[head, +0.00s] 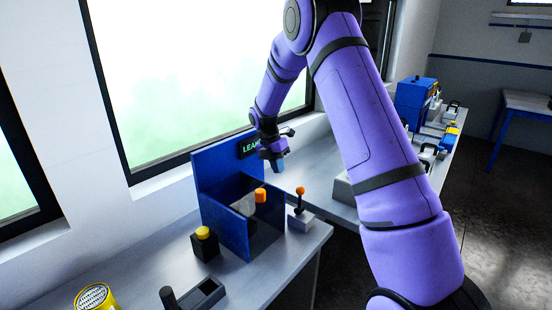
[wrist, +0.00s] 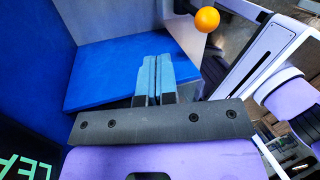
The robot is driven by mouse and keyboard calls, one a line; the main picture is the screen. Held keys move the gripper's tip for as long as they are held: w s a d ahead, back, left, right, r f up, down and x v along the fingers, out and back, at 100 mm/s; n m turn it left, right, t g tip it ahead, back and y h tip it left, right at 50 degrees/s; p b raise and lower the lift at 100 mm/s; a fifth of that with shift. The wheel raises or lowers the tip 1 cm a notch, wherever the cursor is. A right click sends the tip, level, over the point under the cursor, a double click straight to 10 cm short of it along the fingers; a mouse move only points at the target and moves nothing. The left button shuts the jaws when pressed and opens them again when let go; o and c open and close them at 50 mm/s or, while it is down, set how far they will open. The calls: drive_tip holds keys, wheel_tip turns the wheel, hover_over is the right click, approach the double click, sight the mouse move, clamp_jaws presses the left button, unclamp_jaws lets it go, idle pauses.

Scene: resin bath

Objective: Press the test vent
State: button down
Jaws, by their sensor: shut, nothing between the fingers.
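The blue leak-test stand (head: 225,172) is an open-sided box of panels on the bench, with a green-lettered sign (head: 249,147) at its back. An orange knob (head: 260,195) shows inside it. A black block with a yellow cap (head: 204,233) stands in front of it. A lever with an orange ball (head: 300,190) stands at its right; the ball also shows in the wrist view (wrist: 207,19). No part is labelled as the vent, so I cannot tell which it is. My gripper (head: 279,163) is shut and empty, above the stand's right rear side. Its blue fingertips (wrist: 153,62) are together.
A grey tray with a dark handle (head: 200,292) and a yellow can (head: 95,298) sit at the bench front. The window wall (head: 160,176) stands close behind the stand. A blue machine (head: 414,98) and several small items stand on the far right bench.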

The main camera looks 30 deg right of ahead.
sight(300, 200)
drive_tip(key=s+d+f, duration=0.2)
drive_tip(key=s+f, duration=0.2)
drive_tip(key=shift+s+d+f, duration=0.15)
drive_tip(key=shift+d+f, duration=0.15)
drive_tip(key=shift+d, duration=0.05)
drive_tip(key=shift+s+d, duration=0.1)
drive_tip(key=shift+s, duration=0.05)
drive_tip(key=shift+s+d+r+t+y, duration=0.15)
drive_tip(key=shift+s+d+t+y, duration=0.05)
drive_tip(key=shift+s+t, duration=0.35)
drive_tip(key=shift+s+d+r+t+y, duration=0.15)
drive_tip(key=shift+s+d+t+y, duration=0.05)
drive_tip(key=shift+s+t, duration=0.35)
drive_tip(key=s+d+f+t+y, duration=0.1)
drive_tip(key=s+d+f+t, duration=0.1)
drive_tip(key=s, duration=0.5)
drive_tip(key=shift+s+d+f+t, duration=0.15)
drive_tip(key=shift+d+f+t, duration=0.15)
drive_tip(key=shift+t, duration=0.3)
idle(0.4)
